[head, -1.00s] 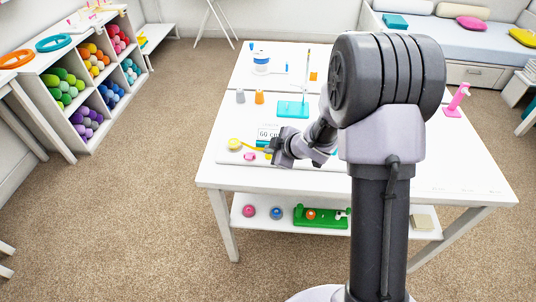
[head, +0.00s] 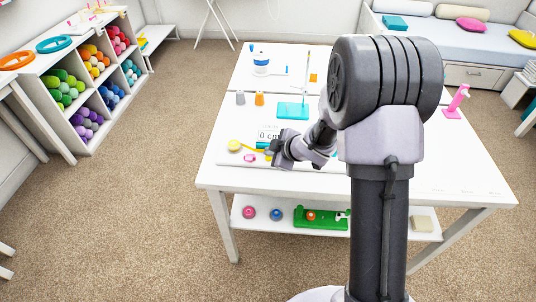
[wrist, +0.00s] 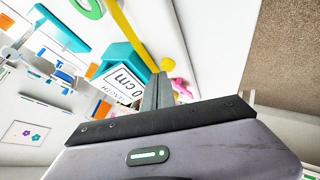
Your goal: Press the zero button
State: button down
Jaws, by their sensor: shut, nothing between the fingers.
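A teal device (wrist: 125,57) with a white display (wrist: 123,84) shows in the wrist view. In the head view the display (head: 268,134) stands on the white table and also reads 0 cm. My gripper (wrist: 161,76) is shut and empty, its fingertips beside the display's edge. In the head view my gripper (head: 272,152) is low over the table, just in front of the display. The zero button is not clearly visible; my fingers may hide it. I cannot tell whether the fingertips touch anything.
A yellow disc (head: 234,145) with a yellow strip lies left of my gripper. A pink piece (head: 249,158) lies near it. A teal block (head: 293,110), orange spool (head: 259,98) and grey spool (head: 240,98) stand farther back. The table's left front is clear.

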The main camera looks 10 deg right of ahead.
aim_at(270, 158)
jog(key=shift+r, duration=0.15)
notch_tip(270, 158, up, 6)
jog(key=p, duration=0.6)
jog(key=shift+r, duration=0.1)
jog(key=shift+f, duration=0.2)
